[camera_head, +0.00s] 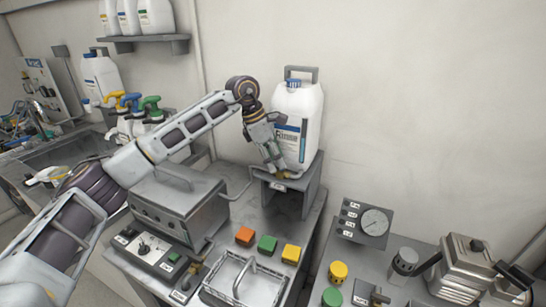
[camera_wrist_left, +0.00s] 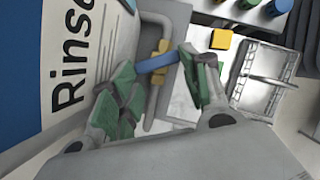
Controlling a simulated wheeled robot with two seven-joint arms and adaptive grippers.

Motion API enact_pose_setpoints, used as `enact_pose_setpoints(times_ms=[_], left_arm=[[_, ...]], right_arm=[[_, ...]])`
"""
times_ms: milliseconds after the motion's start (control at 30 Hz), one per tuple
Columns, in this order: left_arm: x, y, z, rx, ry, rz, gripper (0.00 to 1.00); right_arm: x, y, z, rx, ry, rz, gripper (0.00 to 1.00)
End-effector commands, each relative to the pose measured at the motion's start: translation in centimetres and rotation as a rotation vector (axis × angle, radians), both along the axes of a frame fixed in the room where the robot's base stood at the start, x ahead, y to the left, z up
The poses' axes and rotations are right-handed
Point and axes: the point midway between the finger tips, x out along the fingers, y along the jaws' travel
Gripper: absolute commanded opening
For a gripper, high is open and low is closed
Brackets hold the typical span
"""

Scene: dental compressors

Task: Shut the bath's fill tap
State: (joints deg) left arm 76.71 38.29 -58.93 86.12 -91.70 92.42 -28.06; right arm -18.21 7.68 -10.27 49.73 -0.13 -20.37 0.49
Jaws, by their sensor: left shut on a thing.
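The fill tap has a blue lever (camera_wrist_left: 157,63) and a brass body (camera_wrist_left: 160,47) on a bent grey pipe, seen in the left wrist view. My left gripper (camera_head: 275,163) is low in front of the white Rinse container (camera_head: 300,112) on its grey stand (camera_head: 291,190). In the wrist view my left gripper (camera_wrist_left: 157,72) has its green-padded fingers on either side of the blue lever, shut on it. In the head view the gripper hides most of the tap. The grey bath (camera_head: 180,208) stands left of the stand, its pipe at its right side. My right gripper is out of view.
A wire basket (camera_head: 228,294) and orange (camera_head: 244,236), green (camera_head: 267,244) and yellow (camera_head: 291,254) blocks lie in front of the stand. A gauge panel (camera_head: 364,222) and metal device (camera_head: 462,263) stand at right. Spray bottles and a sink are at left.

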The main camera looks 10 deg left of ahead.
Motion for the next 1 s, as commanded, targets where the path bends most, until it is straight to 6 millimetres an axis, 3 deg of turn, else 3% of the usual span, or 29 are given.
enact_pose_setpoints(times_ms=[33,833,867,1000], left_arm=[[0.0,-0.9,0.4,-0.014,-0.011,-0.035,0.22],[-0.1,-1.1,0.3,-0.017,-0.011,-0.123,0.23],[-0.1,-1.1,0.3,-0.017,-0.011,-0.123,0.49],[-0.1,-1.1,0.3,-0.017,-0.011,-0.122,0.67]], right_arm=[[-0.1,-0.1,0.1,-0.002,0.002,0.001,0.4],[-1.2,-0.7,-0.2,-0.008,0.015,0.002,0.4],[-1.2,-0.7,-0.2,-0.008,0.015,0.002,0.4],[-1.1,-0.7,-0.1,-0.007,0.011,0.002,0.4]])
